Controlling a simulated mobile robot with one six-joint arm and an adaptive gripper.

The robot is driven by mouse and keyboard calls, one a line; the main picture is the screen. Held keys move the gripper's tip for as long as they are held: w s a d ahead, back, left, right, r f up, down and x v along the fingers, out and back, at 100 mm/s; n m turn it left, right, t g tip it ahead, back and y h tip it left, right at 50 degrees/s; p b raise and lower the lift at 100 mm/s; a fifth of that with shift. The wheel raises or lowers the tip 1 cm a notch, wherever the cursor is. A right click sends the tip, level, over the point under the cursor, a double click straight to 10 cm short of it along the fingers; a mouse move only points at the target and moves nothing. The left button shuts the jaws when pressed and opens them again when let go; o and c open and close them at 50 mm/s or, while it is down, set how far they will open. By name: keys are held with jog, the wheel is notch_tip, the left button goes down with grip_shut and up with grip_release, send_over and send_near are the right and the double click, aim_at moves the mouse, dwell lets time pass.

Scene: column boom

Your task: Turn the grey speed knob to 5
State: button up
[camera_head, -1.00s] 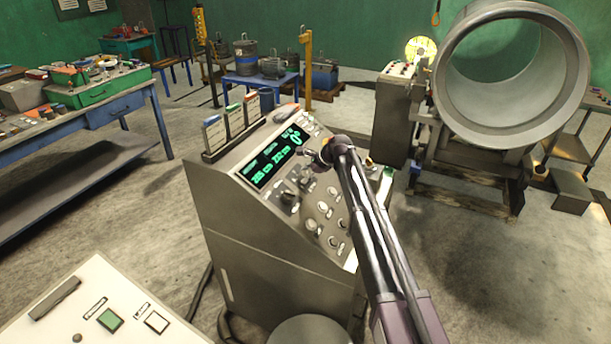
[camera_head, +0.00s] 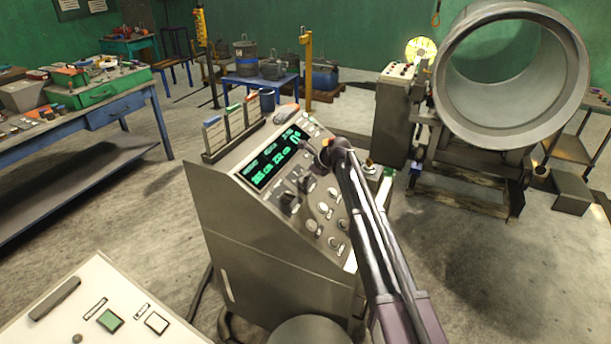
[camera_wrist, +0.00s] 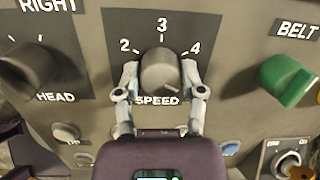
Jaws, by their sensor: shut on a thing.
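The grey speed knob (camera_wrist: 160,71) sits in the middle of the wrist view, above the SPEED label. The numbers 2, 3 and 4 show around its upper side; no 5 is visible, and I cannot tell for sure where the knob's pointer stands. My gripper (camera_wrist: 159,80) is shut on the knob, with one finger on its left side and one on its right. In the head view my gripper (camera_head: 322,156) is at the upper right of the sloping control panel (camera_head: 270,207), and my arm hides the knob.
In the wrist view a dark HEAD knob (camera_wrist: 30,68) is on the left and a green BELT knob (camera_wrist: 286,80) on the right. A key switch (camera_wrist: 288,164) is at the lower right. A lit green display (camera_head: 272,158) and other knobs share the console.

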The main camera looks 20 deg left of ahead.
jog(key=shift+s, duration=0.1)
jog(key=o, duration=1.2)
jog(key=shift+c, duration=0.2)
jog(key=shift+n, duration=0.3)
